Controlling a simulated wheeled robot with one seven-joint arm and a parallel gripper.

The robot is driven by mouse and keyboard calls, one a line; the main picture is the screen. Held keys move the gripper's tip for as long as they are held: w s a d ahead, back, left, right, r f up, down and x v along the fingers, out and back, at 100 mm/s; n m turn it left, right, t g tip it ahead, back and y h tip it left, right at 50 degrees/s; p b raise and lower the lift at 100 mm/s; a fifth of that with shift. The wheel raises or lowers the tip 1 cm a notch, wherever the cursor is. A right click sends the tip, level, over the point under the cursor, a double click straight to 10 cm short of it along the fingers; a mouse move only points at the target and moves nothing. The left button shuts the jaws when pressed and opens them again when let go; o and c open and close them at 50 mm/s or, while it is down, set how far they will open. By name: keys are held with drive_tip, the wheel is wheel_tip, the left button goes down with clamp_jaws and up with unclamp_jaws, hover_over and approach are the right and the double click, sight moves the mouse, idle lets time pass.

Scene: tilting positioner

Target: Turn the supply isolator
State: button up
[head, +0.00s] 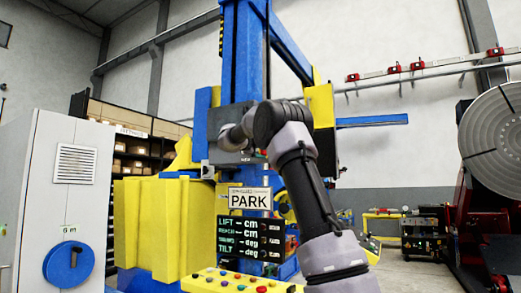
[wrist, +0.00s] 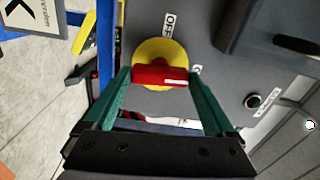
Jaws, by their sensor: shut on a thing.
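The supply isolator is a yellow disc (wrist: 160,50) with a red handle (wrist: 150,75) across it, on a dark grey panel in the wrist view. A white label reading OFF (wrist: 169,24) is above the disc. A second small label (wrist: 196,70), partly hidden, is at its right. The handle lies crosswise in the picture, with a pale mark near its right end. My gripper (wrist: 161,80) has green fingers, one at each end of the handle, and is shut on it. In the head view my arm reaches the grey box on the blue column, and the isolator cannot be made out.
A dark round button (wrist: 252,101) is on the panel right of the isolator. In the head view, a PARK sign (head: 249,200) and a readout board (head: 250,238) hang below my wrist. Yellow bellows (head: 160,225) and a grey cabinet (head: 50,190) with a blue dial stand left.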

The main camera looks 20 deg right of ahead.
drive_tip(key=shift+f+m, duration=0.1)
drive_tip(key=shift+m, duration=0.5)
drive_tip(key=o, duration=1.1)
drive_tip(key=shift+c, duration=0.2)
drive_tip(key=v, duration=1.1)
